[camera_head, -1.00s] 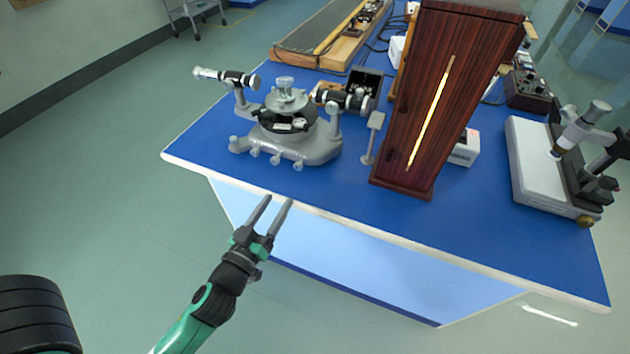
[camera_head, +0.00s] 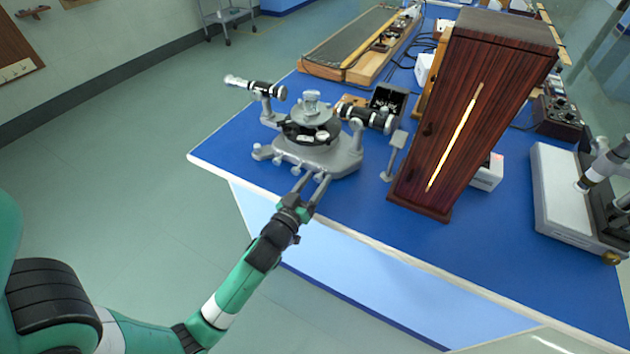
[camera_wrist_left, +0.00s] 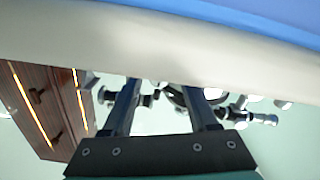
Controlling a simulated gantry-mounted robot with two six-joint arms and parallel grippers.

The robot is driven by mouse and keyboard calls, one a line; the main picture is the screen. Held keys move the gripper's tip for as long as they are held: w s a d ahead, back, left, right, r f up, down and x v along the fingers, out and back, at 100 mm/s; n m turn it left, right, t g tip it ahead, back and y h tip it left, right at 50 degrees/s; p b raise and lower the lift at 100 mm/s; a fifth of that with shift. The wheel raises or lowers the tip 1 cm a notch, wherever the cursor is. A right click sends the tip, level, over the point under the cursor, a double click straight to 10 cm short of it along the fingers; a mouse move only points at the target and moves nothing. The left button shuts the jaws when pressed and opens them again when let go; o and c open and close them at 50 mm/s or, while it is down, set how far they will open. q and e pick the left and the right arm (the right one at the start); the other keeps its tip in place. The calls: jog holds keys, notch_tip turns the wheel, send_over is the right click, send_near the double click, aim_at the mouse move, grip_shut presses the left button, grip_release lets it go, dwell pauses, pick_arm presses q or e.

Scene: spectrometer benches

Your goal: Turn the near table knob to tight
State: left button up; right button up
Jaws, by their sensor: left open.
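The grey spectrometer (camera_head: 330,158) stands near the front left of the blue table, with a black round table (camera_head: 310,131) on top. Several small grey knobs line its front base, one of them a knob (camera_head: 278,159) left of my gripper. I cannot tell which is the near table knob. My left gripper (camera_head: 316,179) is open, its fingertips at the front base knobs; contact cannot be judged. In the left wrist view, the two fingers (camera_wrist_left: 162,95) are apart with nothing held between them, and parts of the spectrometer (camera_wrist_left: 262,118) show behind. My right gripper is out of view.
A tall wooden lamp box (camera_head: 455,140) with a glowing slit stands to the right, with a small grey stand (camera_head: 395,155) beside it. A white-based instrument (camera_head: 560,200) is at far right. The table's white front edge (camera_head: 370,242) lies under my left arm's reach.

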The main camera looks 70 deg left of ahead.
pick_arm(q)
grip_shut()
dwell(0.5)
jog(key=m+p, duration=0.1)
jog(key=m, duration=0.3)
jog(key=shift+d, duration=0.1)
jog(key=m+p, duration=0.1)
jog(key=m, duration=0.4)
jog(key=shift+p, duration=0.3)
jog(key=m+p, duration=0.1)
jog(key=m, duration=0.3)
jog(key=shift+m, duration=0.3)
jog(key=shift+w+m+p, duration=0.1)
jog(key=shift+m+p, duration=0.35)
jog(key=shift+m, duration=1.75)
jog(key=shift+f, duration=0.1)
